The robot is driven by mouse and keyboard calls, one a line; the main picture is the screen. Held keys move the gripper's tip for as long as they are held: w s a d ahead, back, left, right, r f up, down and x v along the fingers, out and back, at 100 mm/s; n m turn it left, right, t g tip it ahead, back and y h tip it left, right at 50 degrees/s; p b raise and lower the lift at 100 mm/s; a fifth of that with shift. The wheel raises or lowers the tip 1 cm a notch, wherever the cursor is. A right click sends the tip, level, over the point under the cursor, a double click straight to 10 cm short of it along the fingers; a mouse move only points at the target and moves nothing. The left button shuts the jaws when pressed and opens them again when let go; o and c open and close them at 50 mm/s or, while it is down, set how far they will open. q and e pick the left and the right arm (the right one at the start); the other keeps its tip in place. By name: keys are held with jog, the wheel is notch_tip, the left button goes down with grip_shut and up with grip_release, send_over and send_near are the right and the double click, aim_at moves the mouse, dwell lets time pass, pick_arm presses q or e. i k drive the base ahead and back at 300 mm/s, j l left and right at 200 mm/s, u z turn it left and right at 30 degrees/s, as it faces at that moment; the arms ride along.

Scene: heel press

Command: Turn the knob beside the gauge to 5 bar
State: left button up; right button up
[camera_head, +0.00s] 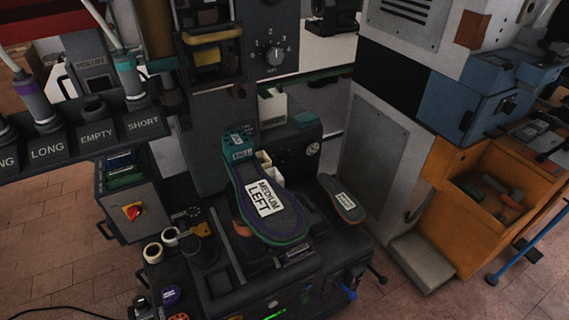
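Neither of my grippers is in view.
A large sole labelled MEDIUM LEFT (265,200) stands tilted on the press, with a smaller labelled sole (342,200) to its right. A rack (85,135) marked LONG, EMPTY and SHORT juts in at left. A red-yellow switch (132,211) is below it.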

aim_at(283, 161)
jog(key=i+l+u, duration=0.1)
jog(key=l+u, duration=0.25)
jog(key=l, duration=0.2)
jog(key=l+u, duration=0.3)
jog(key=l, duration=0.3)
jog(key=l+u, duration=0.35)
jog(key=l, duration=0.2)
